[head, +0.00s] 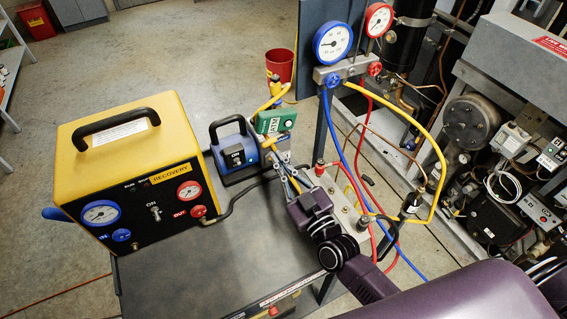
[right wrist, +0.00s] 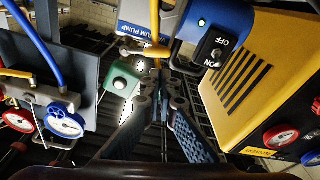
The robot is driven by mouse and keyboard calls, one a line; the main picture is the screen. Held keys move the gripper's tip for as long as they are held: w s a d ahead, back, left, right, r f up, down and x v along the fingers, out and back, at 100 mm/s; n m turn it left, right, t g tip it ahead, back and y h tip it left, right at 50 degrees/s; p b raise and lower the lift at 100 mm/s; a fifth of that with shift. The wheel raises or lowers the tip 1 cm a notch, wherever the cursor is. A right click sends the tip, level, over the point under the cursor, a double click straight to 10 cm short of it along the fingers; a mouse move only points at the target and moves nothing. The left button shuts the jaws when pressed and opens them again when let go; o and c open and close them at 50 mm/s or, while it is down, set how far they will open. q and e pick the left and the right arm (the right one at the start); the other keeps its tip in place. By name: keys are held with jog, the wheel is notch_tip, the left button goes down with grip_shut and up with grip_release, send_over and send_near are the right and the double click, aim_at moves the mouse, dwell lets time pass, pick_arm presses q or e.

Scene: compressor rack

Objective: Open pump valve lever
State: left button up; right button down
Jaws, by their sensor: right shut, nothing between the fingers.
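The blue vacuum pump (head: 234,148) stands on the grey cart, left of my right gripper. Its yellow fitting, apparently the valve lever, (head: 261,143) shows just beyond the fingertips, below a green box. In the right wrist view a yellow bar, apparently the same lever, (right wrist: 133,51) lies crosswise beside the upright yellow hose, above the fingertips. My right gripper (head: 283,168) is shut and empty, its fingers pointing at the pump's fittings. In the right wrist view the fingertips (right wrist: 164,88) meet just below the hose; whether they touch the lever I cannot tell. My left gripper is not in view.
A yellow recovery machine (head: 128,165) stands left of the pump. The green box (head: 275,121) sits close above the fingertips. The gauge manifold (head: 345,70) hangs at the back, with blue, red and yellow hoses running down right of my arm. The cart's front top (head: 200,255) is clear.

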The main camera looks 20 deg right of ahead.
aim_at(267, 146)
jog(key=p+x, duration=0.1)
jog(key=x, duration=0.5)
jog(key=shift+f+n, duration=0.5)
jog(key=shift+n, duration=0.3)
jog(key=shift+f+n+y, duration=0.3)
jog(key=shift+f+n, duration=0.15)
jog(key=shift+n, duration=0.45)
jog(key=f+n, duration=0.1)
jog(key=n, duration=0.1)
jog(key=d+f+n+g, duration=0.1)
jog(key=n, duration=0.2)
jog(key=d+f+n, duration=0.1)
jog(key=n, duration=0.1)
jog(key=shift+w+f+n+y, duration=0.15)
jog(key=shift+n+y, duration=0.25)
jog(key=shift+w+d+f+n+g+b, duration=0.1)
jog(key=shift+d+f+n+g+b, duration=0.2)
jog(key=shift+n, duration=0.5)
jog(key=shift+w+d+f+n+g+b, duration=0.1)
jog(key=shift+d+n, duration=0.25)
jog(key=shift+n, duration=0.45)
jog(key=shift+d, duration=0.1)
